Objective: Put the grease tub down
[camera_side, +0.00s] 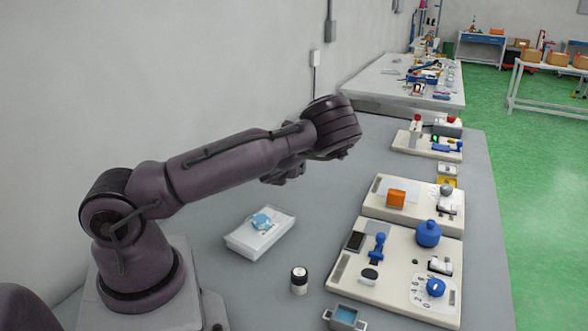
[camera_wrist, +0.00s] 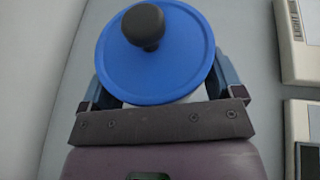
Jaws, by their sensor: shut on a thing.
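The grease tub (camera_wrist: 160,62) fills the middle of the wrist view, with a round blue lid and a black knob on top. A little of its pale body shows below the lid. My gripper (camera_wrist: 163,88) is shut on it, one finger at each side under the lid's rim. In the side view, my wrist hides the tub and the fingertips, so its height above the grey table (camera_side: 318,195) cannot be told.
A white box with a light-blue item (camera_side: 262,220) and a small black-and-white can (camera_side: 299,281) stand on the table. Cream panels at the right hold a blue jar (camera_side: 428,234), an orange block (camera_side: 397,198) and a blue dial (camera_side: 436,288). Bare table lies between.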

